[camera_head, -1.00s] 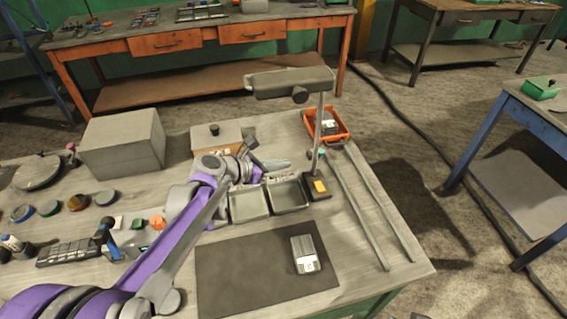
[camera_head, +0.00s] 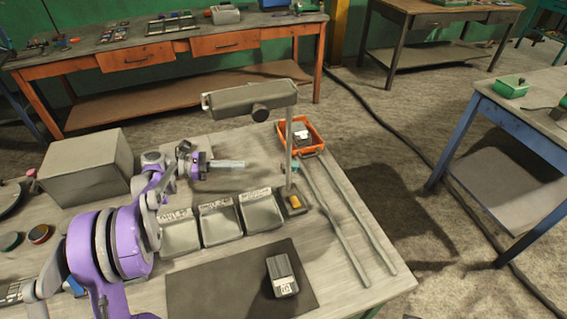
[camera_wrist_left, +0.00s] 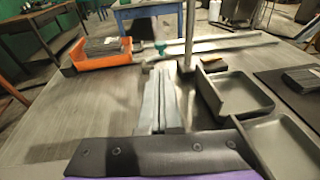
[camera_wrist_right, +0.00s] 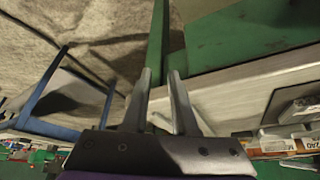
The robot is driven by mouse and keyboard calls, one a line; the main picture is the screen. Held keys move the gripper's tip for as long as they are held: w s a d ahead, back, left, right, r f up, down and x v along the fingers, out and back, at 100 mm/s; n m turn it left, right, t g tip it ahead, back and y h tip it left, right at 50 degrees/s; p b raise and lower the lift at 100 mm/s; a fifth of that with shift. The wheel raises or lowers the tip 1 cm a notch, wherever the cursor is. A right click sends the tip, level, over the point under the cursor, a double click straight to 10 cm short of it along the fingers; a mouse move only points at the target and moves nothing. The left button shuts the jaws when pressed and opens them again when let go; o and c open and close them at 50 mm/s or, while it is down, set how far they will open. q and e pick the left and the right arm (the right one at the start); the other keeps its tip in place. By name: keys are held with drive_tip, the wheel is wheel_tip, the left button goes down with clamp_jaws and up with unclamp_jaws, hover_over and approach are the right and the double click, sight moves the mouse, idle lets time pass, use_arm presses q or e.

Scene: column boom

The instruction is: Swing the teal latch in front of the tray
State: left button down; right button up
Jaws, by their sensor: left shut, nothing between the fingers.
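The orange tray (camera_head: 316,145) sits at the table's far right edge, with a dark grey item in it. It also shows at the left in the left wrist view (camera_wrist_left: 92,60). The small teal latch (camera_wrist_left: 160,47) is just right of the tray's near end in that view. In the head view the boom's post partly hides it. My left gripper (camera_head: 243,164) is shut and empty, above the table and left of the latch. Its fingers (camera_wrist_left: 158,72) point toward the latch, with a gap between. My right gripper (camera_wrist_right: 160,72) is open and empty, beside the table's edge.
Labelled grey bins (camera_head: 221,222) lie in front of the gripper. Two rails (camera_head: 335,215) run along the right. A grey box (camera_head: 88,168) stands left.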

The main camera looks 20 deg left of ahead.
use_arm(q)
drive_tip(key=shift+a, duration=0.2)
drive_tip(key=shift+s, duration=0.1)
drive_tip(key=p+x, duration=0.1)
drive_tip(key=x, duration=1.3)
drive_tip(key=shift+d, duration=0.1)
drive_tip(key=shift+s+d+t, duration=0.1)
drive_tip(key=shift+d+t, duration=0.05)
drive_tip(key=shift+t, duration=0.25)
